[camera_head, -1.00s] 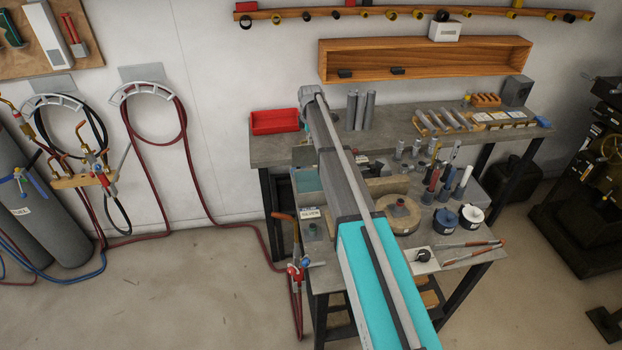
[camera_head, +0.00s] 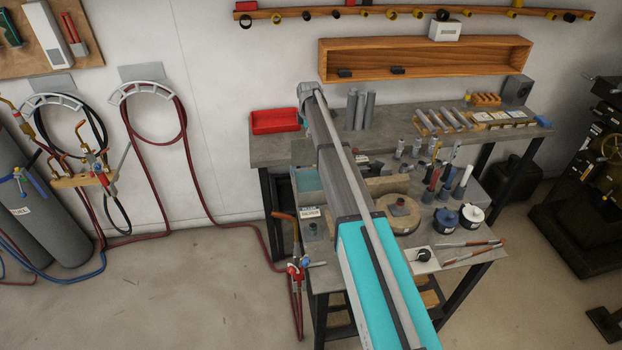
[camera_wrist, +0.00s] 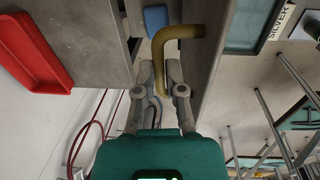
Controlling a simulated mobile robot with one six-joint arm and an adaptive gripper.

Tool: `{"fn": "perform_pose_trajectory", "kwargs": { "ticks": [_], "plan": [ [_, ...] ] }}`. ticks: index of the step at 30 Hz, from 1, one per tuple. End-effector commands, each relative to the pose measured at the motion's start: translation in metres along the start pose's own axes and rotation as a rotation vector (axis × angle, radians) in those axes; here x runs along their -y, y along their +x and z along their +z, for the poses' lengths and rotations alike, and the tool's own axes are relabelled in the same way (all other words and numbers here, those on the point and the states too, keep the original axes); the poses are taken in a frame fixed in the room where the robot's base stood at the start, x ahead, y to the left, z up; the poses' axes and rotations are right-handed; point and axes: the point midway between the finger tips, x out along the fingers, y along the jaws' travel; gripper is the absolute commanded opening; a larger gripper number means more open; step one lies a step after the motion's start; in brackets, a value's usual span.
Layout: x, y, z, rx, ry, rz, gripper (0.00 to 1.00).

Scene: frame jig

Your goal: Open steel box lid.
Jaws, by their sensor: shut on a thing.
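My gripper (camera_wrist: 161,72) is shut on a tan, bent bar handle (camera_wrist: 178,33) in the wrist view. One end of the handle lies between the fingers, and the other meets a grey panel that looks like the steel box lid (camera_wrist: 207,60). In the head view the lid (camera_head: 303,153) appears raised behind a teal box interior (camera_head: 306,179), which is partly hidden by my arm. The teal interior also shows in the wrist view (camera_wrist: 243,28).
A red tray (camera_head: 274,121) sits on the bench's back left corner, near the gripper's side. Grey cylinders (camera_head: 360,110) stand behind the arm. A block labelled silver (camera_head: 310,212) and a torch (camera_head: 297,268) are at the front left. Several tools crowd the right.

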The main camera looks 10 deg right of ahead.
Motion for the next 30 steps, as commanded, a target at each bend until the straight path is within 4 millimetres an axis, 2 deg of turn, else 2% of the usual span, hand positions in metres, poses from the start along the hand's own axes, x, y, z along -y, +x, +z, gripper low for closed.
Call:
{"fn": "perform_pose_trajectory", "kwargs": {
  "ticks": [7, 18, 27, 28, 30],
  "plan": [
    [-0.003, 0.001, 0.001, 0.001, -0.001, 0.0, 0.0],
    [-0.024, 0.01, 0.001, 0.001, -0.001, 0.0, 0.0],
    [-0.025, 0.01, 0.001, 0.001, -0.001, 0.001, 0.0],
    [-0.025, 0.01, 0.001, 0.001, -0.001, 0.001, 0.19],
    [-0.024, 0.01, 0.001, 0.001, -0.001, 0.001, 0.32]
  ]
}}
